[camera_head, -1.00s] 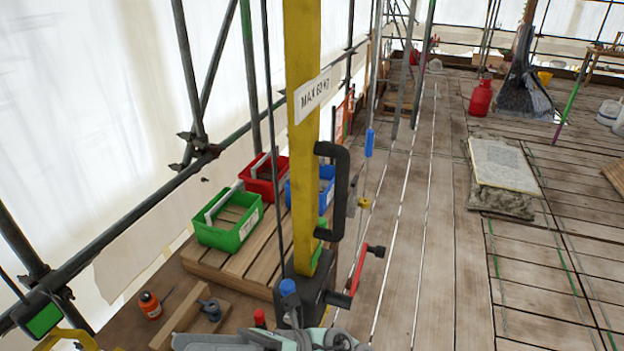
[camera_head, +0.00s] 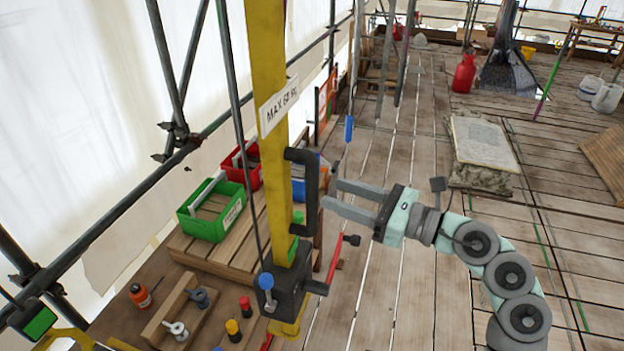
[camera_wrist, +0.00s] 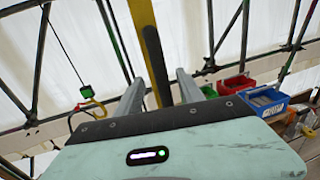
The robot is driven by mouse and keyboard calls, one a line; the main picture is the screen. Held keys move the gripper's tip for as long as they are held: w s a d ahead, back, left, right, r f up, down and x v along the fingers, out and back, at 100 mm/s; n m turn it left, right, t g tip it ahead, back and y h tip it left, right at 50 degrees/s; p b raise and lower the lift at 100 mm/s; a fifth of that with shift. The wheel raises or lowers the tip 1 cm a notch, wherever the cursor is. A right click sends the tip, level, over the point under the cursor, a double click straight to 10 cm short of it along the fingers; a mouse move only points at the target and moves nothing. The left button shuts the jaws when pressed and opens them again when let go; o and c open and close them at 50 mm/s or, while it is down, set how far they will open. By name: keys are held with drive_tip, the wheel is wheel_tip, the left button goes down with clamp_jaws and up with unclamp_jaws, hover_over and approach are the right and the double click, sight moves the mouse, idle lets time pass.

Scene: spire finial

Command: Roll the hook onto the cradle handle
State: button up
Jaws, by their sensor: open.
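My gripper (camera_head: 331,192) is open, its two fingers pointing left toward the yellow post (camera_head: 270,110). In the wrist view, the yellow post (camera_wrist: 148,45) shows beyond and between the fingers (camera_wrist: 160,77). A yellow curved, hook-like piece (camera_wrist: 97,106) hangs below a device with a green screen (camera_wrist: 87,91); that device also shows at lower left in the head view (camera_head: 40,318). I cannot tell which part is the cradle handle.
A black winch box (camera_head: 287,284) with a red crank (camera_head: 336,258) is at the post's foot. Green (camera_head: 212,212) and red (camera_head: 243,165) bins stand on planks left of it. Scaffold poles line the left.

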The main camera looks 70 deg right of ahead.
sight(312, 185)
drive_tip(key=w, duration=0.2)
drive_tip(key=w+p, duration=0.1)
drive_tip(key=w, duration=0.3)
drive_tip(key=shift+w+d, duration=0.3)
clamp_jaws()
idle(1.1)
